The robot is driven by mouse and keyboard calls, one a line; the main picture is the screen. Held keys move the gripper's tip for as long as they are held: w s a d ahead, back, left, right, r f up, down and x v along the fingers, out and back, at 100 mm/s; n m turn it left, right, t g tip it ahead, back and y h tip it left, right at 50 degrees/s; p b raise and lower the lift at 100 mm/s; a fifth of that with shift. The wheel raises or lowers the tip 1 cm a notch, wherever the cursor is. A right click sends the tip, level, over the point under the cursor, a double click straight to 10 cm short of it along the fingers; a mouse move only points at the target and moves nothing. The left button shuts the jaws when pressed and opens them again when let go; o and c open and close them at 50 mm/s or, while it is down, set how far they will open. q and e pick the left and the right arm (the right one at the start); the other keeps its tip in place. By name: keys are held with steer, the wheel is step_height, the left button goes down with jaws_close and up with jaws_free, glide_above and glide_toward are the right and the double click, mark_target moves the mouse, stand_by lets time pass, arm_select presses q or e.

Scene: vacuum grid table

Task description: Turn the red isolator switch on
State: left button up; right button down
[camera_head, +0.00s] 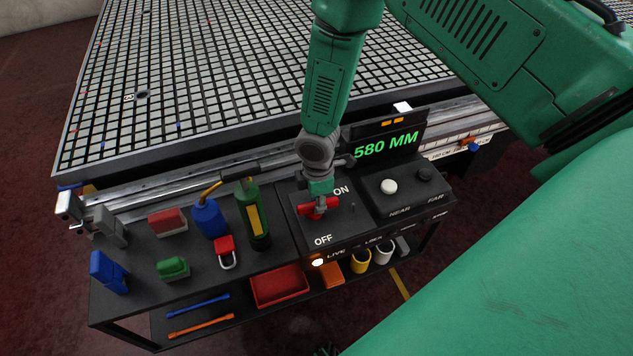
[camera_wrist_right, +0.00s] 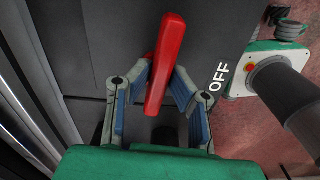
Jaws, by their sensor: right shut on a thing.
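The red isolator switch handle (camera_head: 306,210) is on a dark panel, with ON printed above right of it and OFF below. It lies nearly sideways in the head view, partly hidden by my right gripper (camera_head: 320,202). In the right wrist view, the red handle (camera_wrist_right: 168,60) runs lengthwise between the two fingers of my right gripper (camera_wrist_right: 163,85). The gripper is shut on the handle. OFF shows to the right of it there. My left gripper is not in view.
The display (camera_head: 388,145) reads 580 MM. A green cylinder (camera_head: 252,215), blue bottle (camera_head: 208,218) and red padlock (camera_head: 225,252) stand left of the switch. The grid table (camera_head: 230,75) lies behind. A red tray (camera_head: 278,286) is on the lower shelf.

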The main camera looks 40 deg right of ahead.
steer(key=shift+d+n, duration=0.1)
steer(key=shift+n, duration=0.4)
steer(key=c, duration=1.5)
jaws_free()
steer(key=shift+w+r, duration=0.1)
steer(key=shift+r, duration=0.2)
step_height(320, 180, up, 11)
steer(key=shift+r, duration=0.15)
